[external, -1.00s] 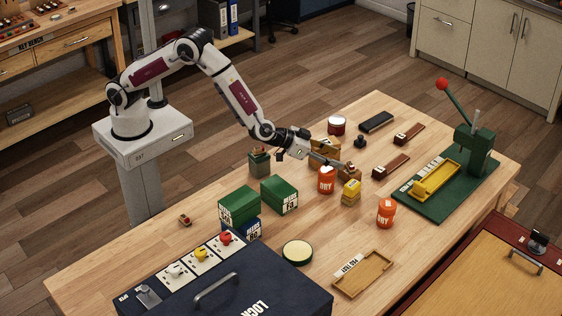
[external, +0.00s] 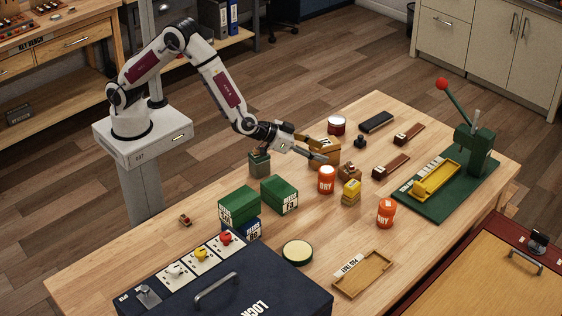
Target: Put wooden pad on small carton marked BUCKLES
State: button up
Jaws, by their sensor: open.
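My gripper (external: 318,149) is open, its fingers spread, over the left-middle of the workbench. From this angle it overlaps the larger tan carton (external: 330,155); I cannot tell whether it touches it. A small brown carton (external: 348,174) stands just to the right of the fingertips, with a small brown piece on its top. Its lettering is too small to read, so I cannot tell whether it is the one marked BUCKLES. I cannot pick out the wooden pad for sure. A grey-green block (external: 259,164) stands left of the gripper, below my wrist.
Green boxes (external: 279,195) are nearer, and a green press (external: 473,150) is at right. Bare bench lies at the front left.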

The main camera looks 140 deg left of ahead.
jog(key=shift+r, duration=0.1)
dwell(0.5)
jog(key=s+d+r+m+t+h, duration=0.1)
jog(key=d+r+m+t+h, duration=0.15)
jog(key=d+r, duration=0.65)
jog(key=s+d+r+m+t+h, duration=0.15)
jog(key=d+r+h, duration=0.35)
jog(key=d, duration=0.6)
jog(key=s+d+r+m+g+h, duration=0.2)
jog(key=s+d+r+m, duration=0.3)
jog(key=s+d, duration=0.5)
jog(key=s+d+m+g, duration=0.1)
jog(key=s+d+g, duration=0.1)
jog(key=s, duration=1.1)
jog(key=s+d+f+g, duration=0.1)
jog(key=s+d, duration=0.1)
jog(key=s, duration=1.2)
jog(key=shift+s+d+f+m+g, duration=0.2)
jog(key=shift+s+d+m+g, duration=0.05)
jog(key=shift+m+g, duration=0.15)
